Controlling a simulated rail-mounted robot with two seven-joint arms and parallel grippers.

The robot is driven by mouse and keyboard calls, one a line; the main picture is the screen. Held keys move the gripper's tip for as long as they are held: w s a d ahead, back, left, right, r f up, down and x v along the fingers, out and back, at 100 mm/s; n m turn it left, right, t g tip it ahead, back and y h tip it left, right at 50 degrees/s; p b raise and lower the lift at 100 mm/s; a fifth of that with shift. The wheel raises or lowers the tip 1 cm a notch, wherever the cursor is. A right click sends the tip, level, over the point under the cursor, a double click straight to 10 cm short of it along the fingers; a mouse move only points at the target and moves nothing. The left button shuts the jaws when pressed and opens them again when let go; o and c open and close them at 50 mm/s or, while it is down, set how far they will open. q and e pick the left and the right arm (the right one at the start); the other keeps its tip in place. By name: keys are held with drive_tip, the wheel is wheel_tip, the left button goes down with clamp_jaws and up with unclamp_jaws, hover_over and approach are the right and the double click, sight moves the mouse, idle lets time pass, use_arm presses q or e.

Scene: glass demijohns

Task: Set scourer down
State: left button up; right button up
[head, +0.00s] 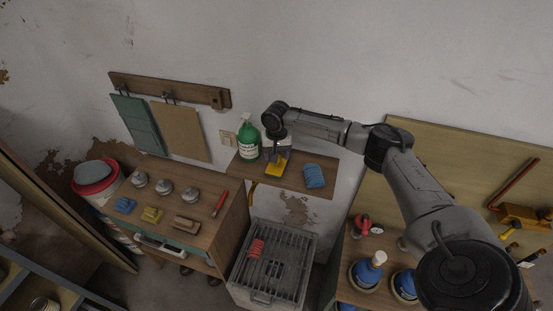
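A yellow block (276,168), which looks like a scourer, is at the small wooden wall shelf (296,180). My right gripper (277,156) points down right at its top. The fingers are small and dark, so I cannot tell whether they are closed on it or whether it rests fully on the shelf. A blue ribbed scourer (314,175) lies on the shelf to the right. A red scourer (257,248) lies on the metal grate (282,267) below. My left gripper is not in view.
A green bottle (248,138) stands at the shelf's left, with a pale container (286,147) behind my gripper. The wooden cabinet (208,233) at left holds metal lidded items, a blue block, a yellow block, a brush and a red-handled tool. Blue-based items (366,273) stand lower right.

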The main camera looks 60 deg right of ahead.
wheel_tip(320, 180, up, 10)
drive_tip(key=s+a+f+n, duration=0.45)
drive_tip(key=a+f, duration=0.65)
drive_tip(key=a, duration=0.3)
drive_tip(key=s+a+f+n, duration=0.3)
drive_tip(key=a+f+n, duration=0.3)
drive_tip(key=a+f, duration=0.6)
drive_tip(key=s+a+n+t+y, duration=0.1)
drive_tip(key=s+a+n+t, duration=0.1)
drive_tip(key=s+a, duration=0.8)
drive_tip(key=s+r+t, duration=0.1)
drive_tip(key=s+r, duration=0.1)
drive_tip(key=s, duration=0.8)
drive_tip(key=shift+s+r+t+h+b, duration=0.15)
drive_tip(key=shift+s+t+h+b, duration=0.2)
drive_tip(key=shift+h+b, duration=0.1)
wheel_tip(320, 180, up, 12)
drive_tip(key=p, duration=1.1)
drive_tip(key=shift+p, duration=0.4)
